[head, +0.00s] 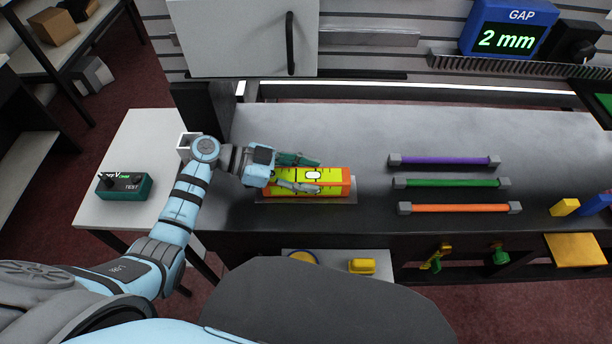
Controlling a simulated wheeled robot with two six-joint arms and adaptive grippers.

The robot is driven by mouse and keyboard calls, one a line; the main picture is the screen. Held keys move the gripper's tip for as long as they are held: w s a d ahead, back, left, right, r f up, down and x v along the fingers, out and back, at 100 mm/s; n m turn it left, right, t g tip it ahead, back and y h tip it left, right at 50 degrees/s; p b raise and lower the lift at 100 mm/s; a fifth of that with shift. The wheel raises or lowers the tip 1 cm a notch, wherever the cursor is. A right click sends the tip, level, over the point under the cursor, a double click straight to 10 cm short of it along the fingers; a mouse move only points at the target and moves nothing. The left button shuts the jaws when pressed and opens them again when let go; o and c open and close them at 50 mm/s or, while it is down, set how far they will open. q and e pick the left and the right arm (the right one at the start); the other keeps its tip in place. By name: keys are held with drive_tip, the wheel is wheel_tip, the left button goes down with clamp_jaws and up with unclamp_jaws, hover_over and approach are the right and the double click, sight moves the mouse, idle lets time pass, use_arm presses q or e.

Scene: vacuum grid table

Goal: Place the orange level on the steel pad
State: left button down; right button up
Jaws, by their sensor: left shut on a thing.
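The orange level (346,183) has a yellow-green face with a white vial. It lies lengthwise over the steel pad (325,199), whose pale edge shows along the level's front side. Whether the level rests on the pad or is held just above it, I cannot tell. My left gripper (308,175) reaches in from the left, with its fingers along the level's left and middle part, shut on it. The level hides most of the pad. My right gripper is not in view.
Purple (444,160), green (451,183) and orange (459,208) bars with grey ends lie to the right on the dark table (350,130). A green tester box (125,186) stands on a white side table at left. A display (507,31) reads "GAP 2 mm". Yellow and blue blocks sit far right.

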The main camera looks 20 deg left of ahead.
sight(275, 175)
use_arm(q)
drive_tip(key=c, duration=0.9)
unclamp_jaws()
drive_tip(key=shift+c, duration=0.2)
drive_tip(key=shift+r, duration=0.1)
drive_tip(key=v, duration=0.7)
drive_tip(key=shift+s+a+p, duration=0.1)
drive_tip(key=shift+a+p, duration=0.1)
drive_tip(key=shift+p, duration=0.15)
drive_tip(key=shift+r, duration=0.1)
